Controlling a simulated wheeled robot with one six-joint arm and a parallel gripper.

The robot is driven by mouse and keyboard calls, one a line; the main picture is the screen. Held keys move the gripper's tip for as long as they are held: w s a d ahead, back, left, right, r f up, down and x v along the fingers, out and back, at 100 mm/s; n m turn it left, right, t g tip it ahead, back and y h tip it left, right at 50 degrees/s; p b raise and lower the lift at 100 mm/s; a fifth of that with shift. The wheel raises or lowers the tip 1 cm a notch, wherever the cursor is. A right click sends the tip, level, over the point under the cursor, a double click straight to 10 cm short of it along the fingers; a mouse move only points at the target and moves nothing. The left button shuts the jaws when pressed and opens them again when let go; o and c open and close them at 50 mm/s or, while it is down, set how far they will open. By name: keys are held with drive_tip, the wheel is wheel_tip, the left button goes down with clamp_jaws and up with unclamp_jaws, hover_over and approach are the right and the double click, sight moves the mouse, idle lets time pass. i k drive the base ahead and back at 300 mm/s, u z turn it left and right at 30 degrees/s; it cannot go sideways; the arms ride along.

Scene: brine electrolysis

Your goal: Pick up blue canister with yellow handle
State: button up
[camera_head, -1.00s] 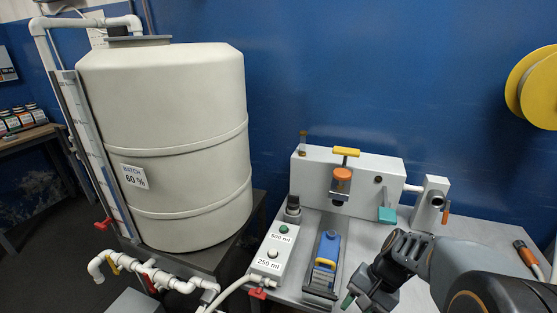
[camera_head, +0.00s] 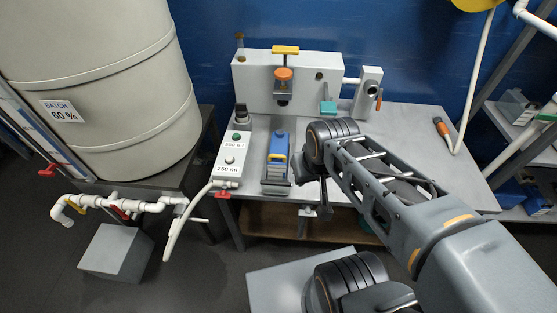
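The blue canister (camera_head: 279,144) with a yellow handle (camera_head: 277,157) lies in a grey tray-like holder (camera_head: 275,188) on the grey workbench, just right of the white button box. My gripper (camera_head: 313,186) is a dark shape just right of the canister, apart from it as far as I can see. My arm reaches to it from the lower right. The fingers are small, dark and partly hidden by my wrist, so I cannot tell whether they are open or shut.
The white button box (camera_head: 232,160), marked 500 ml and 250 ml, stands close left of the canister. Behind is a white apparatus (camera_head: 300,75) with an orange knob. A large cream tank (camera_head: 95,80) stands left. The bench's right part (camera_head: 415,130) is mostly clear.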

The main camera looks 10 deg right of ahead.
sight(277, 157)
drive_tip(key=z, duration=0.15)
drive_tip(key=k, duration=0.3)
drive_tip(key=u, duration=0.8)
drive_tip(key=i, duration=0.5)
drive_tip(key=z, duration=0.35)
drive_tip(key=k, duration=0.5)
drive_tip(key=u, duration=1.25)
drive_tip(key=i, duration=0.7)
drive_tip(key=z, duration=0.35)
